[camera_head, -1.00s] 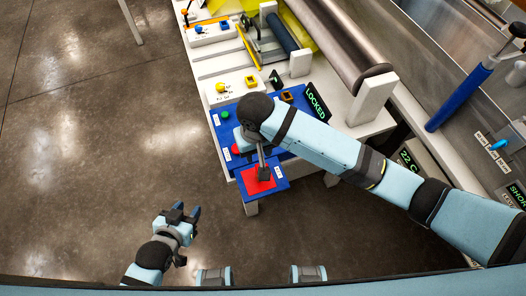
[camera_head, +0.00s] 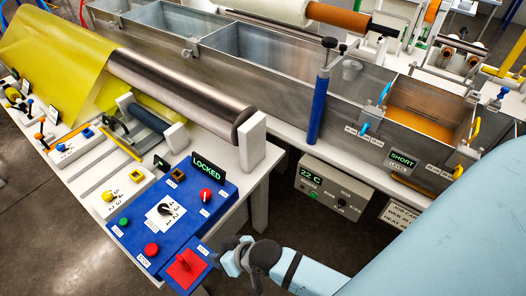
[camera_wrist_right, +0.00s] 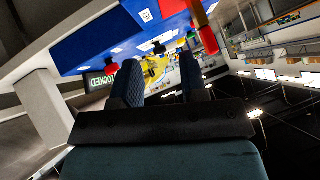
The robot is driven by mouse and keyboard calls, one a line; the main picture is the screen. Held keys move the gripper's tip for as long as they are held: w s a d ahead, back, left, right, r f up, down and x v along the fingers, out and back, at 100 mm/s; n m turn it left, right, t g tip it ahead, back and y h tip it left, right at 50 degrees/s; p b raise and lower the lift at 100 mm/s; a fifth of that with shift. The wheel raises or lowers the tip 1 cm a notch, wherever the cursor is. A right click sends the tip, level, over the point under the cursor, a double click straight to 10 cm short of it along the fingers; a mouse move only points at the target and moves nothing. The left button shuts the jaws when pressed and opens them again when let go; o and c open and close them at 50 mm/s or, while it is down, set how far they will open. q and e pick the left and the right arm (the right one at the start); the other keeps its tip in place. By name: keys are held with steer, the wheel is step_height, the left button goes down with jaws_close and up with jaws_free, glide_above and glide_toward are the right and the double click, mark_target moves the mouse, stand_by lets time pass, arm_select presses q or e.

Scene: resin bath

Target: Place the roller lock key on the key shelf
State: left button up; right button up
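The key shelf (camera_head: 205,250) is a small blue ledge with a red pad, at the front corner of the blue control panel (camera_head: 190,222). A small upright red piece (camera_head: 184,263), which looks like the roller lock key, stands on the red pad; its lower end is hard to make out. In the right wrist view a red cylinder (camera_wrist_right: 206,38) stands out from the pad. My right gripper (camera_head: 232,256) is just right of the shelf, apart from the red piece. Its fingers (camera_wrist_right: 158,85) are spread with nothing between them. My left gripper is out of view.
The panel carries a LOCKED display (camera_head: 208,168), a red knob (camera_head: 206,194), a dial (camera_head: 165,210) and buttons. A steel roller (camera_head: 180,85) and its white support (camera_head: 252,140) stand behind. A controller box (camera_head: 335,190) hangs to the right. Open floor lies front left.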

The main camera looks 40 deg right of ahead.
steer(key=s+d+f+t+h, duration=0.2)
steer(key=s+d, duration=0.4)
steer(key=d, duration=0.3)
steer(key=shift+d+n+t, duration=0.35)
steer(key=shift+n+t, duration=0.05)
steer(key=shift+s+r, duration=0.1)
steer(key=shift+r, duration=0.05)
step_height(320, 180, up, 2)
steer(key=shift+d+p, duration=0.15)
steer(key=shift+p, duration=1.1)
